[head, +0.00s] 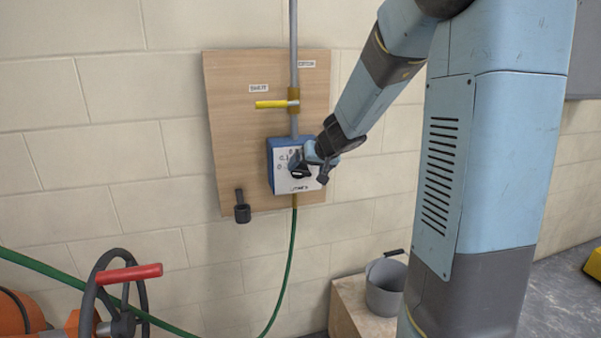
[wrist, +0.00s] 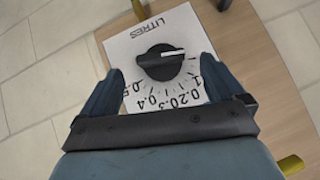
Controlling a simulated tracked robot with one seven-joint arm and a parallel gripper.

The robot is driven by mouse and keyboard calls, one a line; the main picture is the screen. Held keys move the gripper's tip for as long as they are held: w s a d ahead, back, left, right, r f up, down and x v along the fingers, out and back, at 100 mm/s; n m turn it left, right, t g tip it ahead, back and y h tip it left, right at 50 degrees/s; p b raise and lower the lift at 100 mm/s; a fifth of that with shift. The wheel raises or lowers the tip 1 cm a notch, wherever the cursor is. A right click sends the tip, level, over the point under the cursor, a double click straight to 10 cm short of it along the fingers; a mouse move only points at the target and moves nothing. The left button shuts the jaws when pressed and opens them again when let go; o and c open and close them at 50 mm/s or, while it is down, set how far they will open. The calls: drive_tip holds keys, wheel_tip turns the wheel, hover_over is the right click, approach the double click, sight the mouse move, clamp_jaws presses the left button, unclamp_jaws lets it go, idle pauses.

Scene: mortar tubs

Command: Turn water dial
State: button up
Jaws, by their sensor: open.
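The water dial is a black round knob (wrist: 160,64) with a white pointer line, on a white plate (wrist: 128,50) marked LITRES. In the wrist view the pointer line aims to the right, and the numbers run along the plate's lower side. In the head view the plate is the front of a blue box (head: 283,183) on a wooden board. My gripper (head: 308,168) is at the box front and partly covers the dial there. In the wrist view my open gripper (wrist: 162,68) has one finger on each side of the knob, with gaps visible.
The wooden board (head: 232,125) also carries a yellow lever (head: 270,104) on a grey pipe and a black hook-like part (head: 242,207). A green hose (head: 288,260) hangs below the box. A red-handled wheel (head: 120,285) stands lower left, a grey bucket (head: 384,290) lower right.

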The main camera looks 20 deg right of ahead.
sight(303, 172)
drive_tip(key=shift+x, duration=1.8)
drive_tip(key=shift+c, duration=0.2)
